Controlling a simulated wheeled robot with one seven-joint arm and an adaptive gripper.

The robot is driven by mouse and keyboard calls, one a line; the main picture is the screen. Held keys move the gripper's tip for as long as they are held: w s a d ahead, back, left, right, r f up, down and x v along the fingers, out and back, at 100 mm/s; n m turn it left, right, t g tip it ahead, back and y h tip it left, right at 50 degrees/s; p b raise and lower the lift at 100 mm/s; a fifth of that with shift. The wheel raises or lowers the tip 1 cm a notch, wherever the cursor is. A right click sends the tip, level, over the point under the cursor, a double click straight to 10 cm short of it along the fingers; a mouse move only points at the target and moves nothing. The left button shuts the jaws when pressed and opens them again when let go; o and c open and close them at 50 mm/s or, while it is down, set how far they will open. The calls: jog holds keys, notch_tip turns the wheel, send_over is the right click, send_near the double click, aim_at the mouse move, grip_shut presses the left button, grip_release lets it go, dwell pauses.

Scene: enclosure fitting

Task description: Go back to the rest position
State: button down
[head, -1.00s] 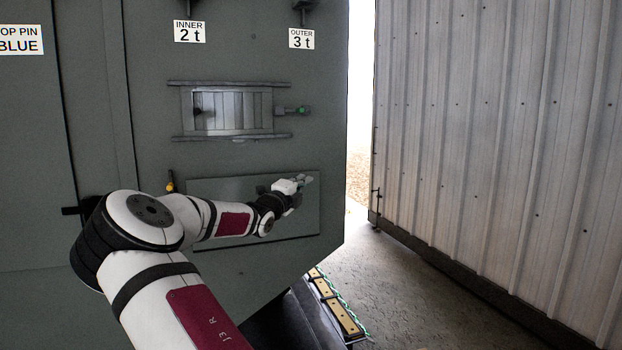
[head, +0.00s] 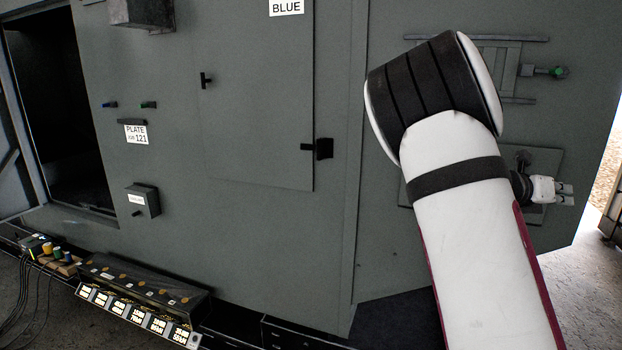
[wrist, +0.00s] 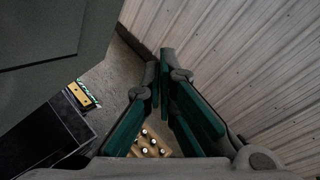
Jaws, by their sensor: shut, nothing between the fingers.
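My gripper (head: 566,194) shows at the right of the head view, in front of the grey enclosure wall, pointing right. My large white arm link and elbow cover much of that side. In the wrist view my gripper (wrist: 162,75) has its two green-padded fingers brought together at the tips, with nothing between them. The fingers point past the enclosure's edge, toward the ribbed metal wall and the floor. My forearm is mostly hidden behind the elbow in the head view.
The grey enclosure (head: 250,225) fills the head view, with a closed door panel (head: 262,110) and a dark opening (head: 50,110) at left. A long black box (head: 145,285) with labels stands low at front left. A ribbed wall (wrist: 255,70) is close in the wrist view.

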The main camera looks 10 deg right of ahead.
jog(key=s+a+f+m+t+y, duration=0.15)
jog(key=s+a+m+y, duration=0.25)
jog(key=a+m, duration=0.4)
jog(key=s+a+f+m+y, duration=0.35)
jog(key=a+m, duration=0.25)
jog(key=a, duration=0.3)
jog(key=s+a+r+m+t+y, duration=0.1)
jog(key=s+a+m+y, duration=0.1)
jog(key=a, duration=0.8)
jog(key=s+a+r+m+t+y, duration=0.1)
jog(key=s+a+m+y, duration=0.2)
jog(key=s+a, duration=0.3)
jog(key=s+a+r+m+t+y, duration=0.1)
jog(key=s+a+m+t+y, duration=0.1)
jog(key=a, duration=1.1)
jog(key=s+m+y, duration=0.1)
jog(key=s+m, duration=0.1)
jog(key=m, duration=0.1)
jog(key=shift+s+a+r, duration=0.25)
jog(key=shift+s+a, duration=0.05)
jog(key=shift+s, duration=0.1)
